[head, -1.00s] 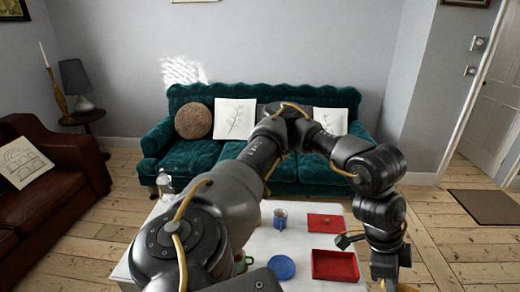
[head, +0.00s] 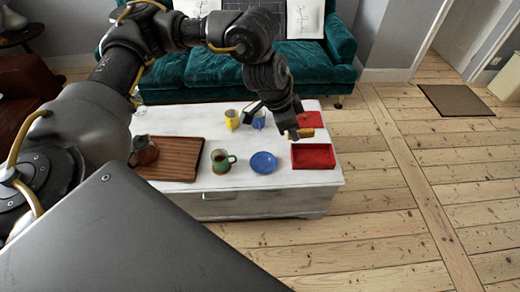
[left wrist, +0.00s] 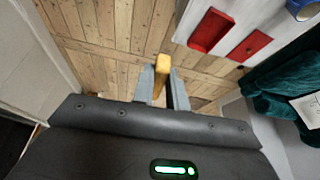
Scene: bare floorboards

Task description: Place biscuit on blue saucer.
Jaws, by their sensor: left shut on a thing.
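The biscuit (head: 305,133) is a small golden-brown piece. My left gripper (head: 296,135) is shut on it, and the biscuit also shows between the fingers in the left wrist view (left wrist: 162,68). In the head view they appear between the red tray and the flat red piece, but the left wrist view shows floorboards behind the biscuit, so it is held up in the air. The blue saucer (head: 263,163) lies empty on the white table, left of the gripper in the head view. It shows partly at the top right of the left wrist view (left wrist: 302,9). My right gripper is not in view.
The red tray (head: 313,162) and flat red piece (head: 311,118) are on the white table (head: 240,183). A green mug (head: 221,162) stands left of the saucer. Yellow (head: 232,120) and blue (head: 258,119) mugs stand behind. A wooden board (head: 180,157) and brown jug (head: 145,151) are farther left.

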